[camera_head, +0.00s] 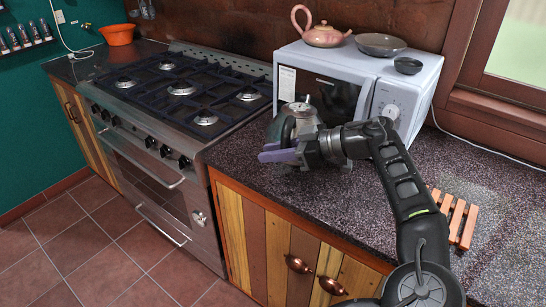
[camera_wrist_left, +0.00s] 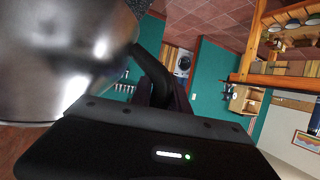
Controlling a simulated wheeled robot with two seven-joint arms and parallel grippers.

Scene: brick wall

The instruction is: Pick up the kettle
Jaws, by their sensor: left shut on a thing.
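The kettle (camera_head: 304,113) is a shiny silver pot with a dark handle, standing on the dark speckled counter in front of the microwave. Its lower part is partly hidden behind my left gripper. My left gripper (camera_head: 280,150) is at the kettle's near side, its fingers pointing left toward the stove. In the left wrist view the silver kettle body (camera_wrist_left: 60,60) fills the upper left, close to the camera. The left gripper's dark fingers (camera_wrist_left: 165,85) are shut on the kettle's black handle, beside the body. Whether the kettle is lifted off the counter is hard to tell. My right gripper is not in view.
A white microwave (camera_head: 410,85) stands right behind the kettle, with a pink teapot (camera_head: 323,37) and dark bowls (camera_head: 380,44) on top. The gas stove (camera_head: 180,88) is at left. A wooden slatted trivet (camera_head: 455,217) lies at right. The counter front is clear.

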